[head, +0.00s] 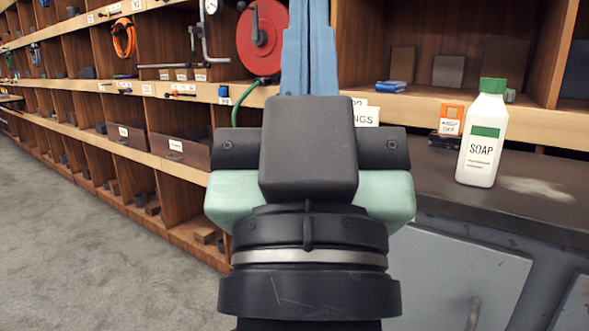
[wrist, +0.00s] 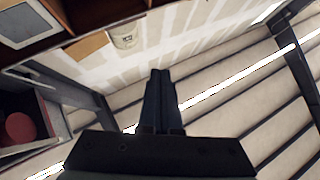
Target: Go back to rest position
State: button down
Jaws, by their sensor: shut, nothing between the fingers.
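My gripper (head: 308,15) points upward in the middle of the head view, with its blue fingers close together and their tips at or past the top edge. In the wrist view my gripper (wrist: 160,74) shows two dark fingers side by side, shut and empty. It touches nothing that I can see. The wrist view looks up past the fingers at pale panels and bright light strips. No flanged pipe shows in either view. My wrist hides part of the shelving and counter behind it.
A wooden shelf wall (head: 176,108) with many cubbies runs along the back and left. A white soap bottle (head: 480,140) with a green cap stands on the dark counter (head: 430,180) at right. A red reel (head: 262,38) is behind my gripper. The grey floor (head: 80,240) at left is clear.

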notch_tip(320, 180, up, 40)
jog(key=s+a+y+p, duration=0.1)
jog(key=p, duration=3.6)
jog(key=shift+s+f, duration=0.15)
jog(key=shift+f, duration=0.05)
